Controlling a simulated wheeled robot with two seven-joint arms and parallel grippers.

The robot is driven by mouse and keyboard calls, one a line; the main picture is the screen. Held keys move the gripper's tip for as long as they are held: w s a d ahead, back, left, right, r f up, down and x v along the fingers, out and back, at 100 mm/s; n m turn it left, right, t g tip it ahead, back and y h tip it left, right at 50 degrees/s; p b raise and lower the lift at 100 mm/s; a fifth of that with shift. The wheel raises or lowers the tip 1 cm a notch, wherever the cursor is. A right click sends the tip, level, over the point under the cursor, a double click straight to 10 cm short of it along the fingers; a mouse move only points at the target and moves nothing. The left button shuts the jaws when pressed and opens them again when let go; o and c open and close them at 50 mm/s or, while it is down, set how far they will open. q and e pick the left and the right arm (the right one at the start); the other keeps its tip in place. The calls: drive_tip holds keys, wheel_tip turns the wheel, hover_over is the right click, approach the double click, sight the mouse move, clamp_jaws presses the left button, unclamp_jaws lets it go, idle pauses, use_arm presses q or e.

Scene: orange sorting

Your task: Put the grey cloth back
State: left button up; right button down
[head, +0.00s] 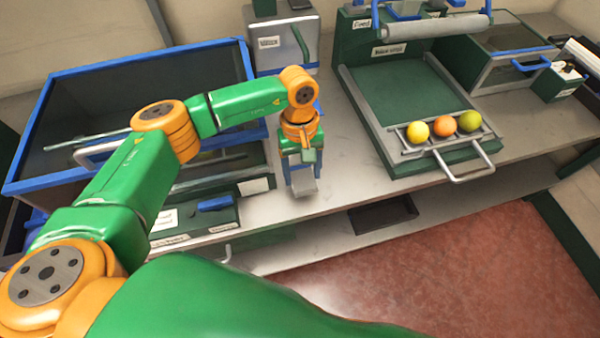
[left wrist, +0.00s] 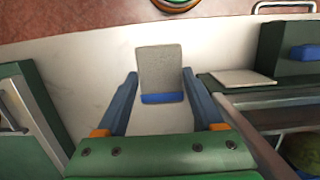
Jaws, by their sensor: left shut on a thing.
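The grey cloth (head: 304,183) is a small flat grey piece below my left gripper (head: 301,170), above the pale bench top. In the left wrist view the cloth (left wrist: 160,68) has a blue band at its near end and sits between the two fingers of my left gripper (left wrist: 162,92). The gripper points down and is shut on it. Whether the cloth touches the bench is hard to tell. My right gripper is not in view.
A green press-like station with a tray rack (head: 449,137) holds a yellow, an orange and a green fruit at right. A blue-rimmed dark bin (head: 245,62) stands at left. A labelled green box (head: 215,218) is at the front. Bare bench (head: 345,165) lies between them.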

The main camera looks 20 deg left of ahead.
sight(300, 172)
use_arm(q)
drive_tip(key=f, duration=0.1)
drive_tip(key=f+p, duration=0.1)
drive_tip(key=f, duration=0.1)
drive_tip(key=shift+a+p, duration=0.2)
drive_tip(key=shift+p, duration=0.1)
drive_tip(key=shift+f, duration=0.35)
drive_tip(key=shift+f+b, duration=0.25)
drive_tip(key=shift+b, duration=0.2)
drive_tip(key=o, duration=0.9)
drive_tip(key=shift+r, duration=0.1)
